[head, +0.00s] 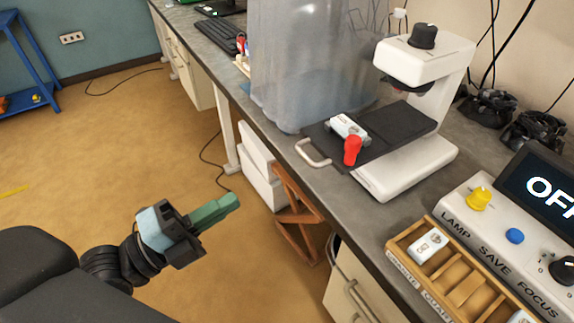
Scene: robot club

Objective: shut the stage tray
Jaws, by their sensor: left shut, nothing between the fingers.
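The stage tray (393,141) is a dark flat tray on a white microscope-like stand (446,66) on the bench. It sticks out to the left of the stand's base, with a pale handle (312,154) at its left end. A small white block (348,127) and a red piece (352,150) are on the tray. My left gripper (226,203) is shut and empty. It is over the floor to the lower left of the handle, apart from it. My right gripper is not in view.
A tall translucent cover (298,70) stands just behind the tray. A wooden sorting box (459,285) and a control panel (483,213) with an "OFF" screen stand at the right. Below the bench are white drawers (262,180) and a brown wooden frame (299,218).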

